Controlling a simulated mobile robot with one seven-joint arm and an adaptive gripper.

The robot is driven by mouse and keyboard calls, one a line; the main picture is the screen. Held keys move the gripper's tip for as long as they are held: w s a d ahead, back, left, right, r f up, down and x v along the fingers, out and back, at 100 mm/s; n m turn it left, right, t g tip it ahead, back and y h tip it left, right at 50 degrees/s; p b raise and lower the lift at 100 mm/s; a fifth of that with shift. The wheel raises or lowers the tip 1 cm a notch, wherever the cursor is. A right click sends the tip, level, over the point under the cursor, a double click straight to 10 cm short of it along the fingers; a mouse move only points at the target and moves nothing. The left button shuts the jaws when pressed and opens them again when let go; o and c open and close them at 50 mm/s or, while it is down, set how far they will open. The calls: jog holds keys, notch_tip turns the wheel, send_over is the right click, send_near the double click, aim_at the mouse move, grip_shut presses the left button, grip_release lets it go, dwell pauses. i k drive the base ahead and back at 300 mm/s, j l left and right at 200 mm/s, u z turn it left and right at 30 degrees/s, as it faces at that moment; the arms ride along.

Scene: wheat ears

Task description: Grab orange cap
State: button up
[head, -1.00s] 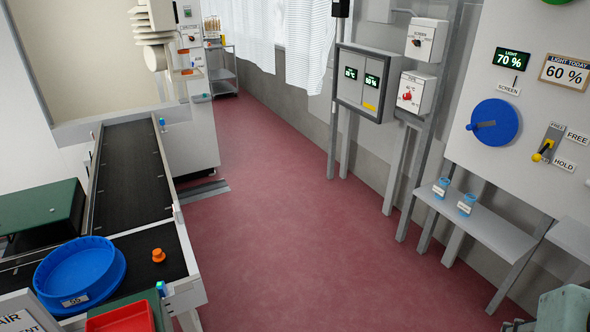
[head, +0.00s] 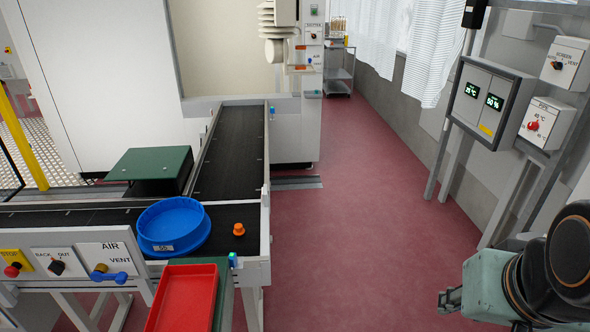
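The orange cap (head: 239,229) stands on the black conveyor belt, just right of a round blue tray (head: 174,226). It is small and knob-shaped, with a wider base. My gripper (head: 449,300) is at the lower right of the head view, above the red floor and well to the right of the cap. It is small and seen from the side, so I cannot tell whether its fingers are open or shut. I see nothing held at its tip.
A red tray (head: 187,298) stands in front of the conveyor. A panel with STOP, BACK/OUT and AIR/VENT controls (head: 70,263) is at the left. A green box (head: 151,164) sits behind the blue tray. The red floor (head: 345,240) between conveyor and wall is clear.

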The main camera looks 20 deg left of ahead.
aim_at(238, 230)
jog(key=i+u, duration=0.1)
jog(key=u, duration=0.3)
jog(key=i+u, duration=0.1)
jog(key=u, duration=0.3)
jog(key=i+l+u, duration=0.1)
jog(key=u, duration=0.3)
